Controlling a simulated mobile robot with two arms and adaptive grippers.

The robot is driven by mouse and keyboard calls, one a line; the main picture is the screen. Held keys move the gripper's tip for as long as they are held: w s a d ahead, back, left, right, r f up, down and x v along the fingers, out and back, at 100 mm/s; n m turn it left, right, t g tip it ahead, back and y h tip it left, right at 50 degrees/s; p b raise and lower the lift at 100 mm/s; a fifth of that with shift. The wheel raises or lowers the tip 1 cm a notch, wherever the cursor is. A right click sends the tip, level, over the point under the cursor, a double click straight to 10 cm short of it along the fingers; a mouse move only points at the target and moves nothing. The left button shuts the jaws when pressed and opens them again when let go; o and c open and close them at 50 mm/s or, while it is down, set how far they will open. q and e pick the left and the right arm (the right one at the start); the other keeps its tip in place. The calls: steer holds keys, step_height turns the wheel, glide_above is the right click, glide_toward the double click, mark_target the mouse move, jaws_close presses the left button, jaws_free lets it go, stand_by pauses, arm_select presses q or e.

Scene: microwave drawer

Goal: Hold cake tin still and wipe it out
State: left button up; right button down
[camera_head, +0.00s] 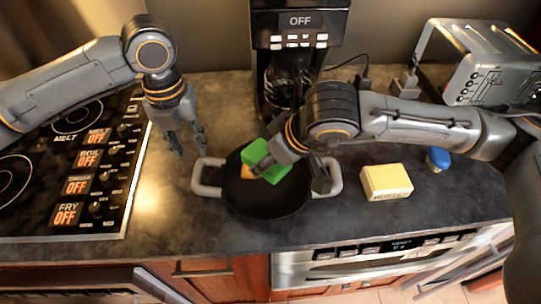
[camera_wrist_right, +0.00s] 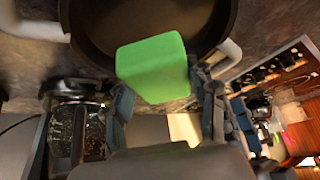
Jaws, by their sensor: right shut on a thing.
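The cake tin is a dark round pan (camera_head: 268,205) with two grey side handles, on the counter in the middle of the head view. A green sponge (camera_head: 268,160) with a yellowish part is over the inside of the tin. My right gripper (camera_head: 290,168) is shut on the sponge. In the right wrist view the sponge (camera_wrist_right: 155,68) sits between the fingers, with the dark tin (camera_wrist_right: 88,45) behind it. Whether the sponge touches the tin's floor is unclear. My left gripper (camera_head: 188,150) is open and empty, just above and behind the tin's left handle (camera_head: 205,178).
A coffee maker (camera_head: 297,50) stands behind the tin. A cooktop (camera_head: 75,165) is on the left. A pale yellow block (camera_head: 387,183), a blue-capped shaker (camera_head: 437,160) and a toaster (camera_head: 480,65) are on the right. Bare counter lies in front of the tin.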

mark_target(196, 171)
arm_select(q)
steer(key=shift+s+a+f+m, duration=0.1)
steer(key=shift+s+m, duration=0.2)
steer(key=shift+s+f, duration=0.1)
steer(key=shift+f, duration=4)
jaws_close()
steer(key=shift+o, duration=1.5)
jaws_free()
